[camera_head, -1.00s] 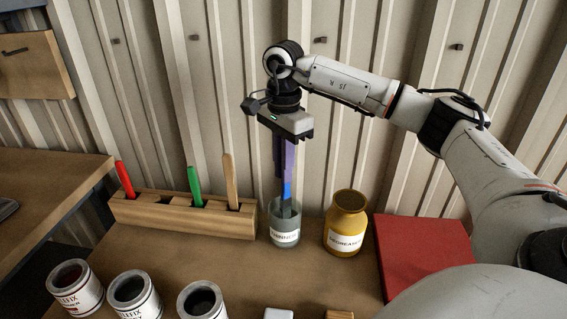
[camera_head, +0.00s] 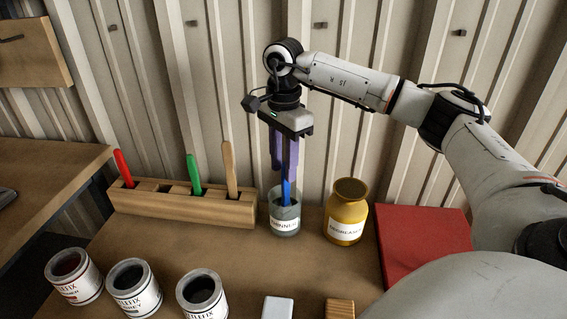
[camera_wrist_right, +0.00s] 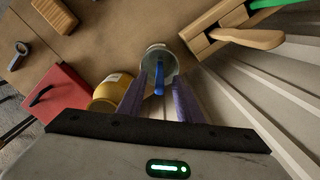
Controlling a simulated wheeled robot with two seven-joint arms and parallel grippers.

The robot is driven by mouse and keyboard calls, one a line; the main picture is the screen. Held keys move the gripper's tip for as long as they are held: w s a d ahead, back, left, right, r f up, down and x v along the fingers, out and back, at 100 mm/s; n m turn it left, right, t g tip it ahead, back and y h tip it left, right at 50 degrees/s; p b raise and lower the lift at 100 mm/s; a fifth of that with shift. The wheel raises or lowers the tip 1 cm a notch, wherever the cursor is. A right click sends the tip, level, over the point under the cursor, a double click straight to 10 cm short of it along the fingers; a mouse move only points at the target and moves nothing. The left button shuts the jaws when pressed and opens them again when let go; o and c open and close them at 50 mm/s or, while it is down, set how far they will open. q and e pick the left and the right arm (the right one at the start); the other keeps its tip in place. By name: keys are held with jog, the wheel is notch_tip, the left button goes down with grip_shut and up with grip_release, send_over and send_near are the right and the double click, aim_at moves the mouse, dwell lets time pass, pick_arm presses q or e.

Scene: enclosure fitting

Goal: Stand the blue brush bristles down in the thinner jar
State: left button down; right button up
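The blue brush (camera_head: 286,192) stands in the thinner jar (camera_head: 285,221), a clear glass jar with a white label. Its blue handle rises above the rim; its lower end is hard to see through the glass. My right gripper (camera_head: 283,170) is above the jar with its fingers apart, one on each side of the handle. In the right wrist view the blue handle (camera_wrist_right: 159,78) shows between the separated purple fingers (camera_wrist_right: 159,92), with the jar (camera_wrist_right: 158,58) beyond. My left gripper is out of view.
A yellow degreaser jar (camera_head: 346,212) stands close right of the thinner jar. A wooden rack (camera_head: 180,207) with red, green and tan-handled tools is to the left. Several paint cans (camera_head: 133,288) stand in front. A red box (camera_head: 420,245) lies at the right.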

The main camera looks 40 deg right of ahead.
notch_tip(320, 180, up, 10)
jog(key=shift+r, duration=0.15)
dwell(0.5)
jog(key=shift+s, duration=0.1)
dwell(0.8)
